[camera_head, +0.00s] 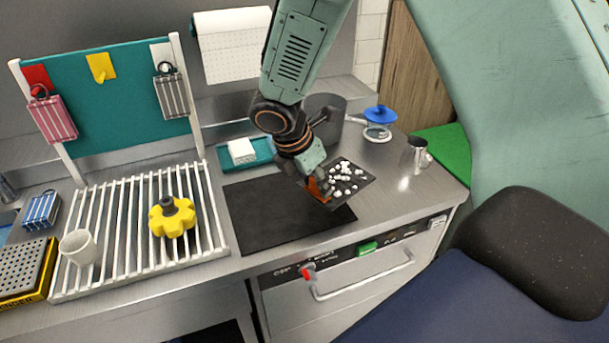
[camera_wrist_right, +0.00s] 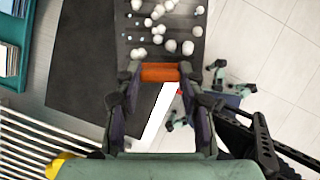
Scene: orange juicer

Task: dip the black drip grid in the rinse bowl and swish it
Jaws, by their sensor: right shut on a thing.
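My right gripper (camera_head: 318,186) is shut on the orange grip (camera_wrist_right: 160,72) of a dark, flat plate with small holes, which I take to be the black drip grid (camera_head: 361,172). White round lumps lie on the grid; they also show in the wrist view, where the grid (camera_wrist_right: 128,42) extends away from the fingers. The grid is over the front right part of the counter, beside a black mat (camera_head: 262,222). A grey pot (camera_head: 332,112), possibly the rinse bowl, stands behind it, partly hidden by my right arm. My left gripper is not in view.
A white slatted rack (camera_head: 118,272) holds a yellow knob (camera_head: 172,217) and a white cup (camera_head: 80,247). Behind the mat is a teal tray (camera_head: 262,152). A blue-topped glass item (camera_head: 379,122) and a metal cup (camera_head: 415,153) stand at the right. The counter's front edge is near.

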